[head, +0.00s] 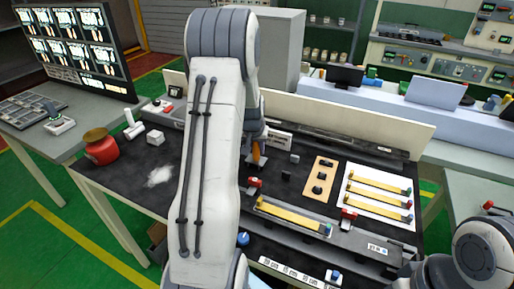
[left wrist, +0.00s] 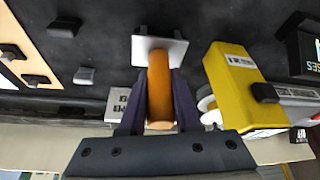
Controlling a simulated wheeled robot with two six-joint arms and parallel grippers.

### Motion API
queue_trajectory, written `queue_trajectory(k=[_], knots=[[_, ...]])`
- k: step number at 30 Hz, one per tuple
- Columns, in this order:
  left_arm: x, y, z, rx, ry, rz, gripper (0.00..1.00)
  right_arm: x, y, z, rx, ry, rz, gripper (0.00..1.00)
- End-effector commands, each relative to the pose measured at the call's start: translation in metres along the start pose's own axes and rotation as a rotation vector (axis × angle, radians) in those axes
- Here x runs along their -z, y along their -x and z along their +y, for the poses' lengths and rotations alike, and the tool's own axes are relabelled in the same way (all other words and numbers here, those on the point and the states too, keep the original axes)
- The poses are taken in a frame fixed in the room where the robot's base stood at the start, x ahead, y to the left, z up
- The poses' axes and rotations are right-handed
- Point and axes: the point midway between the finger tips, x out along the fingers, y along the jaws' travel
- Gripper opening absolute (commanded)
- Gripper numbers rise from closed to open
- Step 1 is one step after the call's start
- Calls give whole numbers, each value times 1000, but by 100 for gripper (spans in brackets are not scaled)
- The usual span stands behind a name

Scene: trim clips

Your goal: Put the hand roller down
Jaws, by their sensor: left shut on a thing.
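The hand roller's orange handle (left wrist: 160,88) is between the two dark fingers of my left gripper (left wrist: 160,76), which is shut on it. A small pale grey plate (left wrist: 176,50) lies at the handle's far end, over the dark bench top. I cannot tell whether the plate is part of the roller or a rest, nor whether they touch the bench. In the head view the orange handle (head: 258,155) shows just right of my left arm, which hides most of the gripper. My right gripper is not in view.
A yellow block (left wrist: 228,80) stands close beside the gripper in the wrist view. Small dark clips lie on the bench and on a tan board (head: 320,177). Yellow strips lie on a white sheet (head: 350,205). A red pot (head: 101,148) stands at the left.

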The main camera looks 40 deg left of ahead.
Motion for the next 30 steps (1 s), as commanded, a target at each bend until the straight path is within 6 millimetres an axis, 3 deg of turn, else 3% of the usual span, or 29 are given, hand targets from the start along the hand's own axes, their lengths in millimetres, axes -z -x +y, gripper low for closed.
queue_trajectory(k=[23, 24, 25, 26, 30], knots=[[-8, -15, 1, -1, -1, -4, 0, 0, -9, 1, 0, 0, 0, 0], [-9, -16, 1, -1, -1, -8, 42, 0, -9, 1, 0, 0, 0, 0], [-9, -16, 1, -1, -1, -8, 53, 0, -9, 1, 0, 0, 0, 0], [-9, -16, 1, -1, -1, -7, 61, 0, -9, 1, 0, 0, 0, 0], [-7, -15, 1, -1, 0, -4, 61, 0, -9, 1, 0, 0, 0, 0]])
